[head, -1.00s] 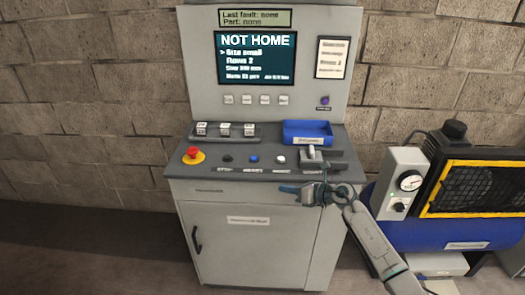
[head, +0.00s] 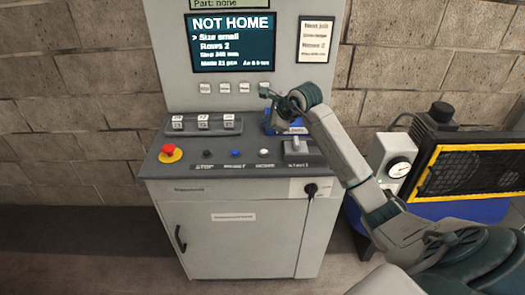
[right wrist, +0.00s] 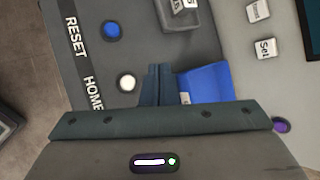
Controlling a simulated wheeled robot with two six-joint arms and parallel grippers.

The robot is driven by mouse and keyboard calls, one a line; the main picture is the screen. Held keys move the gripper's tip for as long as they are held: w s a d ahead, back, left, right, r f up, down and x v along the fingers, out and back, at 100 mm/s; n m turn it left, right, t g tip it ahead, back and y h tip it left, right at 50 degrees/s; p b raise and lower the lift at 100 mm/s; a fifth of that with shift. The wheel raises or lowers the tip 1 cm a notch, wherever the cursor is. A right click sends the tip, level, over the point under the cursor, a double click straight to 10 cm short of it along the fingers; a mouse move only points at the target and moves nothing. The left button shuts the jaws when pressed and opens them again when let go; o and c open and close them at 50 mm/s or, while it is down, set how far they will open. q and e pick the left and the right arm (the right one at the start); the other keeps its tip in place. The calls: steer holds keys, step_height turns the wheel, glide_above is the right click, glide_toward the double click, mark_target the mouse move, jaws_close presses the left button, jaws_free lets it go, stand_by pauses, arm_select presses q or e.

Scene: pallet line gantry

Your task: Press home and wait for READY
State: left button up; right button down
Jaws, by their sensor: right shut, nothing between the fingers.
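The console screen (head: 232,42) reads NOT HOME in the head view. The white HOME button (head: 265,152) sits on the sloped panel, right of the blue RESET button (head: 235,153). In the right wrist view the white HOME button (right wrist: 127,83) and blue RESET button (right wrist: 112,31) show at the left with their labels. My right gripper (head: 269,93) is shut and empty, raised above the panel near the blue tray. Its fingertips (right wrist: 158,69) appear beside the HOME button in the wrist view, apart from it. My left gripper is not in view.
A red emergency stop (head: 168,149) is at the panel's left. The blue tray (head: 272,127) is partly hidden behind my right arm. A lever plate (head: 295,147) lies right of HOME. A machine with a yellow-framed grille (head: 470,170) stands at the right.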

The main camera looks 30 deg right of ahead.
steer(key=shift+f, duration=0.15)
steer(key=b, duration=0.5)
glide_above(267, 153)
step_height(267, 153, down, 8)
steer(key=shift+w+r, duration=0.1)
steer(key=shift+f, duration=0.45)
stand_by(1.3)
steer(key=shift+f+b, duration=0.4)
steer(key=shift+b, duration=0.3)
